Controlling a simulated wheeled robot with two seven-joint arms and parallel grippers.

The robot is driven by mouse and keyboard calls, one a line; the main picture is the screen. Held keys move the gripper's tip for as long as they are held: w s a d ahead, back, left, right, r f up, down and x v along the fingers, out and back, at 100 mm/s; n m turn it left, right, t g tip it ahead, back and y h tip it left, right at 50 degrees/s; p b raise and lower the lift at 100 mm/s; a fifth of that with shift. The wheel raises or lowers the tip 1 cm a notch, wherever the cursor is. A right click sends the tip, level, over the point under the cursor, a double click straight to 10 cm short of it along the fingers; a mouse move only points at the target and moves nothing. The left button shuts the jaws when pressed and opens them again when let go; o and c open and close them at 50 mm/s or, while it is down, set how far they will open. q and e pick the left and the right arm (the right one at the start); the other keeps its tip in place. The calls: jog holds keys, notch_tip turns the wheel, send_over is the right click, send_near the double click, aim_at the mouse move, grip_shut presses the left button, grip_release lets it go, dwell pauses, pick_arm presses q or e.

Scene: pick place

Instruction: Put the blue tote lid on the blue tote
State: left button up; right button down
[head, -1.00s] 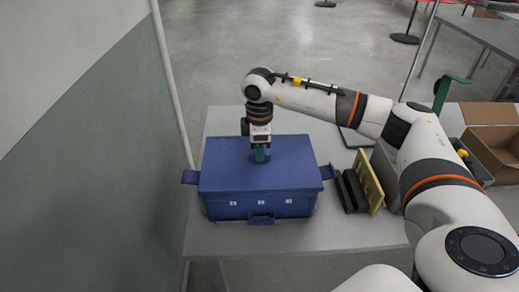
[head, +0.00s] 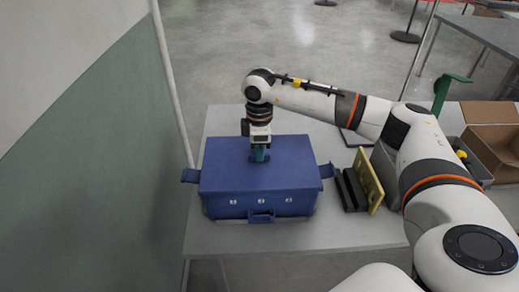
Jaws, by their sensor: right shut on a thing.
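The blue tote (head: 285,207) stands on the grey table, with side handles sticking out left and right and a front latch. The flat blue tote lid (head: 225,175) lies over the top of the tote, and its edges look roughly in line with the tote's rim. My right gripper (head: 260,156) points down at the upper middle of the lid, its green fingers shut on the lid's grip there. The fingertips are small and partly hidden in this view. My left gripper is not in view.
A yellow panel (head: 368,180) and dark blocks (head: 350,190) stand just right of the tote. A grey bin and an open cardboard box (head: 492,150) are further right. A wall and pole (head: 172,85) are close on the left. The table's front right is bare.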

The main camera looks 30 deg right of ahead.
jog(key=shift+f, duration=0.55)
dwell(0.9)
jog(key=c, duration=1.4)
grip_release()
jog(key=shift+r, duration=0.1)
jog(key=shift+r+p, duration=2.8)
jog(key=shift+r, duration=1.1)
jog(key=shift+a, duration=0.1)
